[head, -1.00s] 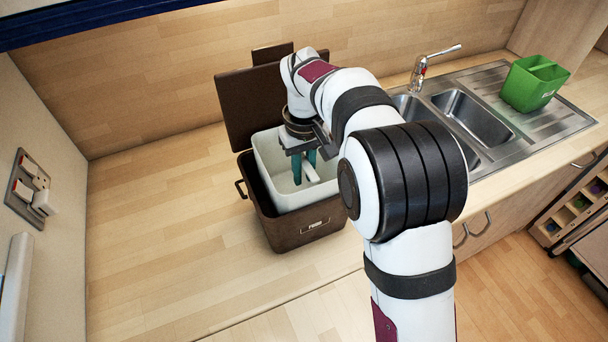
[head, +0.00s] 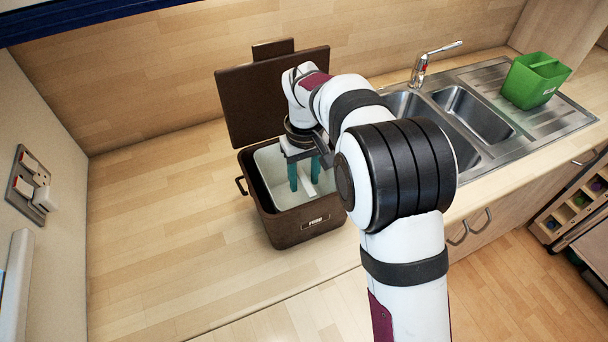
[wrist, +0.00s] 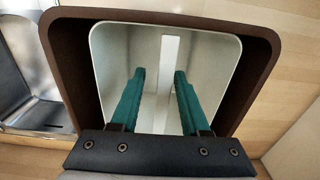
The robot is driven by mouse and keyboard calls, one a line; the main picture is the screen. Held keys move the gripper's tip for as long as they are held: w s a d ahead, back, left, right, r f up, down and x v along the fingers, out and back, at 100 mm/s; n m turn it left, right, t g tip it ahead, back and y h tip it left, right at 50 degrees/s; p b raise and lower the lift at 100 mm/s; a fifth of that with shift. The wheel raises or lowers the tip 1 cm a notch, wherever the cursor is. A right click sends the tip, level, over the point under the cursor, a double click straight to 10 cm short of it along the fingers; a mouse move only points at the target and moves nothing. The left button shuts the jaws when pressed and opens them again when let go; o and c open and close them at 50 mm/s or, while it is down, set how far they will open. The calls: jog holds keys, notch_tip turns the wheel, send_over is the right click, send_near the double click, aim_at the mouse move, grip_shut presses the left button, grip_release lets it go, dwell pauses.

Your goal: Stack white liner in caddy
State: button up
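The brown caddy (head: 300,230) stands on the worktop with its lid (head: 270,97) raised behind it. The white liner (head: 282,198) sits down inside the caddy, its rim close to the caddy's rim; in the wrist view the liner (wrist: 107,60) lies within the caddy rim (wrist: 62,45). A white bar (wrist: 169,55) spans the liner. My gripper (head: 305,184) reaches down into the liner, its teal fingers apart. In the wrist view the fingers of my gripper (wrist: 159,73) are open, one on either side of the bar, with gaps visible. The liner's far right part is hidden by my arm in the head view.
A steel sink (head: 470,113) with a tap (head: 420,70) lies to the right. A green caddy (head: 535,82) stands on the drainer. Wall sockets (head: 33,185) are at the left. The worktop left of the brown caddy is clear.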

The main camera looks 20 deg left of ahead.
notch_tip(320, 180, up, 13)
jog(key=s+d+r+m, duration=0.3)
jog(key=s+d+m, duration=0.25)
jog(key=d, duration=0.65)
jog(key=s+d+f+m, duration=0.3)
jog(key=s, duration=0.4)
jog(key=s+d+f+m+y, duration=0.1)
jog(key=s+d+f+m, duration=0.2)
jog(key=s, duration=0.3)
jog(key=s+d+f+m, duration=0.3)
jog(key=s+d, duration=0.2)
jog(key=s, duration=0.2)
jog(key=shift+s+y, duration=0.35)
jog(key=shift+y, duration=0.05)
